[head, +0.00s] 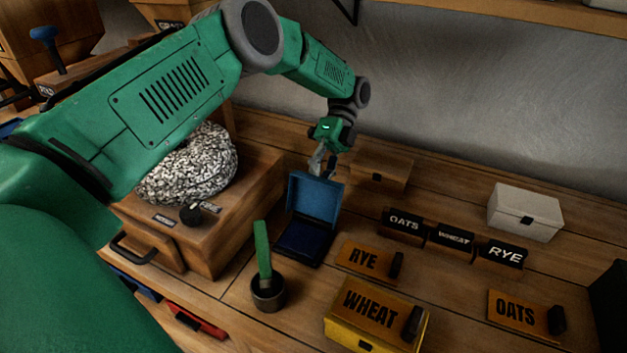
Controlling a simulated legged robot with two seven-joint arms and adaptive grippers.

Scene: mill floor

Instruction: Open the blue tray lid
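The blue tray (303,240) stands on the wooden bench near the middle of the head view. Its blue lid (314,198) is raised, standing up at the back, and the dark blue inside shows. My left gripper (323,171) is at the lid's top edge, coming down from above and behind. Its fingers show a small gap, but the tips are small and partly hidden by the lid. I cannot tell whether they grip the edge or only touch it. My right gripper is not in view.
A wooden millstone box (236,222) is left of the tray. A dark cup with a green handle (267,290) stands in front. Label blocks (450,240), a yellow WHEAT box (375,325) and a white box (525,212) lie to the right. The wall is behind.

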